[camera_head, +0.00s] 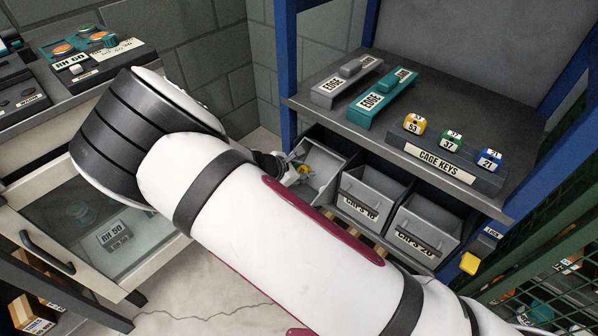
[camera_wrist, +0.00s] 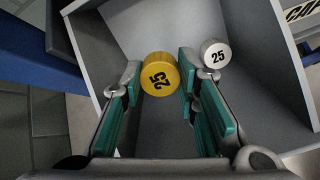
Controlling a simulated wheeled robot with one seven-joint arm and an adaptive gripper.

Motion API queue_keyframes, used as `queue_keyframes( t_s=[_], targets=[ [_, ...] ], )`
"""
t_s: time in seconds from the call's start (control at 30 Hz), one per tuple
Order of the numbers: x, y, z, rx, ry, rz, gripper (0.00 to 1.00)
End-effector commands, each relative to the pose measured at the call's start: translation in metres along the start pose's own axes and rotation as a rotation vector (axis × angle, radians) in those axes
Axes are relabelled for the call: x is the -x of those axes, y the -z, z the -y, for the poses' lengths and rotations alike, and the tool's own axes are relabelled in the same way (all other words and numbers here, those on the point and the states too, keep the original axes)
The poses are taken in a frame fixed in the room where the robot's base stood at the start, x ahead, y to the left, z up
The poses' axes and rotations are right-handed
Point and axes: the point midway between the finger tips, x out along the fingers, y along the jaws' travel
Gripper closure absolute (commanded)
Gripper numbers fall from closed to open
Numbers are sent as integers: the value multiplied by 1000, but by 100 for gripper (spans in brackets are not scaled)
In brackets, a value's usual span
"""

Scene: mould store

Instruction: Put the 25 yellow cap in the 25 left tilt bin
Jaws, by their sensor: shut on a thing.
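The yellow cap (camera_wrist: 160,75), marked 25, is between the two fingertips of my gripper (camera_wrist: 160,83) in the wrist view. The fingers are shut on it. I cannot tell whether the cap touches the bin floor. The bin's front label is hidden behind my arm in the head view.
A silver cap (camera_wrist: 215,53) marked 25 lies in the same bin, just right of my right finger. Two more grey bins, CAPS 18 (camera_head: 377,190) and CAPS 20 (camera_head: 425,221), stand to the right. The shelf edge (camera_head: 390,152) runs close above the bins.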

Motion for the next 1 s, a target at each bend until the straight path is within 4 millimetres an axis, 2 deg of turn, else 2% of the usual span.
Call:
queue_keyframes(
  t_s=[1.0],
  targets=[
    [-47,0,1,0,1,1,85]
  ],
)
